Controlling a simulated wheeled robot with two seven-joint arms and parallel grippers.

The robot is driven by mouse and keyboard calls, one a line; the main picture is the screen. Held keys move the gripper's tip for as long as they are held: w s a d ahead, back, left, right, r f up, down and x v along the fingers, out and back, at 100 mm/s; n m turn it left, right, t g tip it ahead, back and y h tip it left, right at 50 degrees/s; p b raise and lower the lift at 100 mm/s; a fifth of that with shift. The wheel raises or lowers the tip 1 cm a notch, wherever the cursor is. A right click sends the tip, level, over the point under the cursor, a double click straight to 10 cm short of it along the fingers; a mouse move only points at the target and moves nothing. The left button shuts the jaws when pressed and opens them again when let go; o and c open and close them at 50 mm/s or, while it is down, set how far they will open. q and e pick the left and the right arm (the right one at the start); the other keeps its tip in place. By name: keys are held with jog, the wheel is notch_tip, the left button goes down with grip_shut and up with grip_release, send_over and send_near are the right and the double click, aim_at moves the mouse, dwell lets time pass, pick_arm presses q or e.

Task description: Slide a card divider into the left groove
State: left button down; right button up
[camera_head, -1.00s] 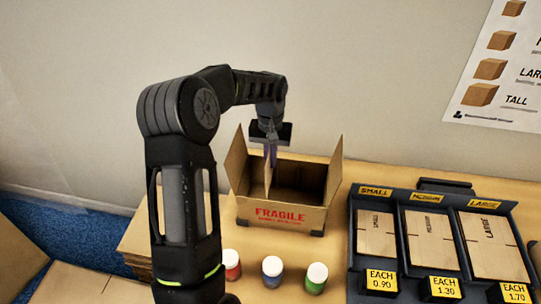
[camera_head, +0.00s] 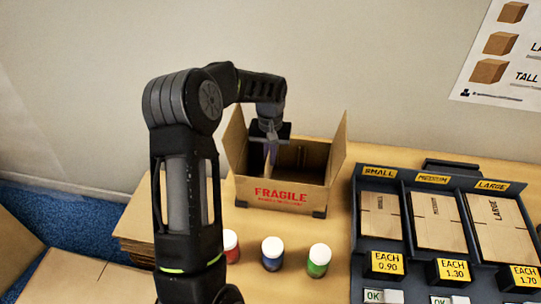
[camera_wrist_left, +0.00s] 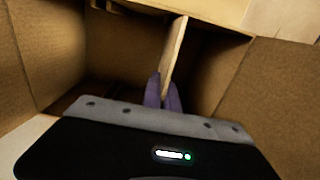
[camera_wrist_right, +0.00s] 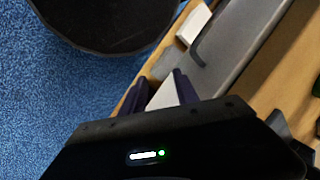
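The open FRAGILE carton (camera_head: 283,197) stands on the table, flaps up. My left gripper (camera_head: 271,142) is over its left part, shut on a thin upright card divider (camera_head: 267,165). The left wrist view shows the purple fingertips (camera_wrist_left: 164,94) pinching the divider (camera_wrist_left: 175,50), which reaches down between the carton walls (camera_wrist_left: 255,80). Pale strips lie at its far edge; I cannot tell whether it sits in the left groove. My right gripper (camera_wrist_right: 162,92) is outside the head view; its fingers are apart, with a pale surface seen between them.
Red (camera_head: 231,246), blue (camera_head: 272,254) and green-labelled (camera_head: 318,260) jars stand in front of the carton. A dark rack (camera_head: 350,225) with flat cartons fills the right. Stacked cardboard (camera_head: 135,230) lies at the left, partly behind my arm.

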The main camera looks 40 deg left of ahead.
pick_arm(q)
jog(key=shift+f+b, duration=1)
jog(key=shift+f, duration=0.75)
jog(key=c, duration=1.6)
grip_release()
jog(key=shift+r, duration=0.15)
jog(key=shift+r+b, duration=0.55)
jog(key=shift+r, duration=3.25)
